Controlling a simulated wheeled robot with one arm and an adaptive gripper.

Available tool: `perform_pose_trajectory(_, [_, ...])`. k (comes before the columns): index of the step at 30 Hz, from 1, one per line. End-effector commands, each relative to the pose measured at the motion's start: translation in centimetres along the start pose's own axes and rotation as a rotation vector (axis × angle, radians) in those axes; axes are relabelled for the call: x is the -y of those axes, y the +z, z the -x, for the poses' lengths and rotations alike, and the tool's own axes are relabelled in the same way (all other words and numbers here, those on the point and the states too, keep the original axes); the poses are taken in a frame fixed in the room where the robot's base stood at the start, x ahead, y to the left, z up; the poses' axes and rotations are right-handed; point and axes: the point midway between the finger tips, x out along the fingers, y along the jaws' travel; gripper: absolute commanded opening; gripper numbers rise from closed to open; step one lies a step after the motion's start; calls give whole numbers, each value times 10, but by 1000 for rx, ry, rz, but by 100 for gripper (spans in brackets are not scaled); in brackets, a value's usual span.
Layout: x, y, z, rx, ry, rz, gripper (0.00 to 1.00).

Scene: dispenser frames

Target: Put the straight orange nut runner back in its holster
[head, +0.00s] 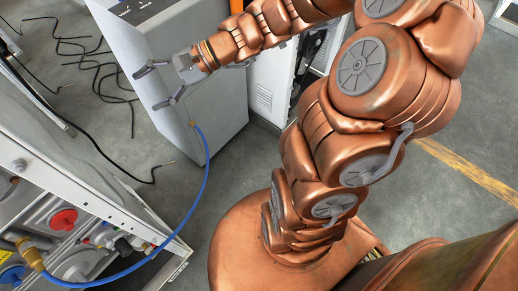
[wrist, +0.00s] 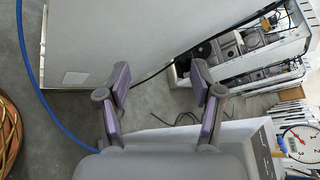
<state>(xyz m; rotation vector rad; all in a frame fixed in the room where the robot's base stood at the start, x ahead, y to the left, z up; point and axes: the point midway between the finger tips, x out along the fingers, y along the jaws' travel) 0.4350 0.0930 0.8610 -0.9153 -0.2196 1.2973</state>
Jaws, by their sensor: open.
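My gripper (head: 147,90) is at the upper left of the head view, its two grey fingers spread apart in front of a grey cabinet (head: 180,65). In the wrist view my gripper (wrist: 160,70) is open, with nothing between the purple-lined fingers. I cannot make out the straight orange nut runner or its holster in either view. A small bright orange piece (head: 236,6) shows behind my arm at the top edge of the head view; I cannot tell what it is.
A blue hose (head: 205,185) runs from the cabinet to an open panel with a red knob (head: 63,219) at the lower left. Black cables (head: 105,80) lie on the floor. The wrist view shows grey equipment (wrist: 228,47) and a round dial gauge (wrist: 300,143) on the right.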

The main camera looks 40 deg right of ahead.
Motion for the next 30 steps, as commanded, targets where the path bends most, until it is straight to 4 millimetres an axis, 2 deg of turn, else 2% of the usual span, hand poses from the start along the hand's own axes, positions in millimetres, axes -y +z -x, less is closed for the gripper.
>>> perform_pose_trajectory(1, [-21,20,-10,13,106,78,66])
perform_pose_trajectory(3, [-53,40,-15,28,248,173,66])
perform_pose_trajectory(7, [-111,64,-9,40,508,340,66])
perform_pose_trajectory(11, [-162,76,17,38,766,491,66])
perform_pose_trajectory(15, [-199,77,61,8,1023,630,66])
perform_pose_trajectory(18, [-214,75,92,-21,1171,700,66])
perform_pose_trajectory(22, [-221,71,122,-55,1296,754,66])
perform_pose_trajectory(25, [-222,70,134,-71,1343,773,66])
perform_pose_trajectory(30, [-223,69,138,-75,1358,777,66])
